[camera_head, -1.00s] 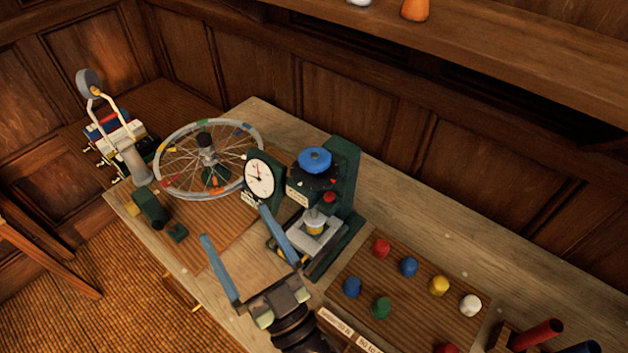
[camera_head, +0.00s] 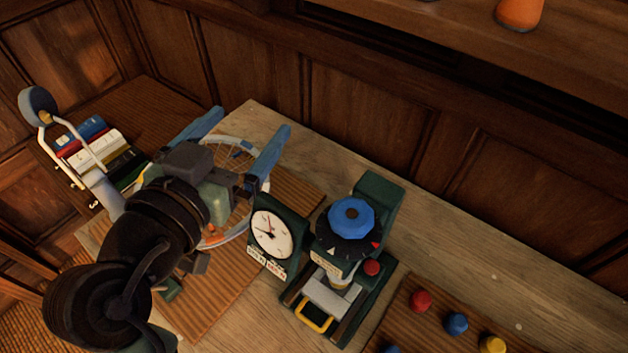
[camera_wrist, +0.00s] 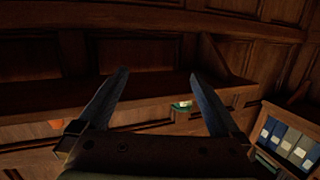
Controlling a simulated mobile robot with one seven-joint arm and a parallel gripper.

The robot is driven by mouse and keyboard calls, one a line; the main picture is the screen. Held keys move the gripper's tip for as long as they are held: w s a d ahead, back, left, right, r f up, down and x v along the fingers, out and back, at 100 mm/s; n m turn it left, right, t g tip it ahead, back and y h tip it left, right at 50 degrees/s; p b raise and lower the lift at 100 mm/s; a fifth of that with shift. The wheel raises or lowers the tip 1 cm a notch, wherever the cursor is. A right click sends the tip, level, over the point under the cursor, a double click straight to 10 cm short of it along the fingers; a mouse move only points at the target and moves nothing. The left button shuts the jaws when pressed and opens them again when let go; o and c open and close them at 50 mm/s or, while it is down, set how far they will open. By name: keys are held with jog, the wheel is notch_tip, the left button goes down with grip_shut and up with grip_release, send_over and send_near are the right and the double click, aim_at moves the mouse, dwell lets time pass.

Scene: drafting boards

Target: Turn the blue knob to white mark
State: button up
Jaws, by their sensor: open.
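The blue knob (camera_head: 351,218) sits on top of a dark green machine (camera_head: 376,193), above a black dial plate. A white mark (camera_head: 331,251) shows on the front of the dial and a red mark (camera_head: 376,245) on its right side. My gripper (camera_head: 238,128) is open and empty, up and to the left of the knob, in front of the spoked wheel. In the wrist view my gripper's two blue fingers (camera_wrist: 160,80) are spread apart and face the wooden wall and shelf. The knob is not in the wrist view.
A white-faced clock gauge (camera_head: 271,234) stands just left of the machine. The spoked wheel (camera_head: 238,226) is partly hidden behind my arm. Coloured pegs, such as a red one (camera_head: 420,300), stand on a board at the lower right.

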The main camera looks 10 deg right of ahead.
jog(key=s+f+m+g+h+b, duration=0.15)
jog(key=s+f+g+h, duration=0.25)
jog(key=s+f, duration=0.4)
jog(key=m+g+h, duration=0.2)
jog(key=m+h, duration=0.2)
send_near(367, 206)
jog(key=p+x, duration=0.1)
jog(key=x, duration=0.1)
jog(key=p+x, duration=0.1)
jog(key=x, duration=0.2)
jog(key=f+p+x, duration=0.1)
jog(key=p+x, duration=0.1)
jog(key=shift+w+d, duration=0.3)
jog(key=shift+w, duration=0.05)
jog(key=c, duration=1.2)
jog(key=shift+c, duration=0.2)
jog(key=shift+y+b, duration=0.3)
